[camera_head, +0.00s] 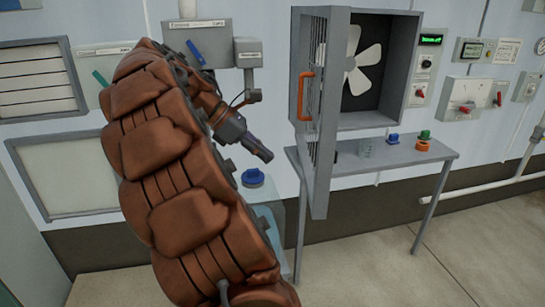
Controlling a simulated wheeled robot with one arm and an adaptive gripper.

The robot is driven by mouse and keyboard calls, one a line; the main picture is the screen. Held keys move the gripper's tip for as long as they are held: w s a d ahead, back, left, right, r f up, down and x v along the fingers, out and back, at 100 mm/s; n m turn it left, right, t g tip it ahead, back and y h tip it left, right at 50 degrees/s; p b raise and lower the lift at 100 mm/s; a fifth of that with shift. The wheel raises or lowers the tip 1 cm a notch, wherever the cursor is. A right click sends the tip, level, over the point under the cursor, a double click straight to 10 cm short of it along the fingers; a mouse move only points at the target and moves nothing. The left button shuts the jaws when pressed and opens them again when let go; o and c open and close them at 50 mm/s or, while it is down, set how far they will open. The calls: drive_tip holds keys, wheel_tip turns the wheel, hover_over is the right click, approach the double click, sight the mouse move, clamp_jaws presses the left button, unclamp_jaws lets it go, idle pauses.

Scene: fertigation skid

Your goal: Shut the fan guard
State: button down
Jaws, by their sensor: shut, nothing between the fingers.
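The fan guard (313,110) is a grey hinged door with a barred panel and an orange handle (305,96). It stands open, swung out toward me from the left side of the grey fan housing (380,121). The white fan (361,60) shows inside the housing, in front of a dark backing. My gripper (266,155) is shut and empty, left of the guard and apart from it, pointing down to the right. My brown arm hides part of the wall behind it.
A grey table (440,160) under the housing holds a blue item (393,138), a clear cup (364,148), and green and orange pieces (424,140). A blue-capped container (253,178) stands below my gripper. Wall boxes and switches flank the housing. Floor at right is clear.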

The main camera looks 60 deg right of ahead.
drive_tip(key=s+d+r+p+x, duration=0.1)
drive_tip(key=r+p+x, duration=0.1)
drive_tip(key=x, duration=0.9)
drive_tip(key=shift+s, duration=0.5)
drive_tip(key=shift+s+d+f+p, duration=0.1)
drive_tip(key=shift+d+p, duration=0.05)
drive_tip(key=shift+p, duration=0.15)
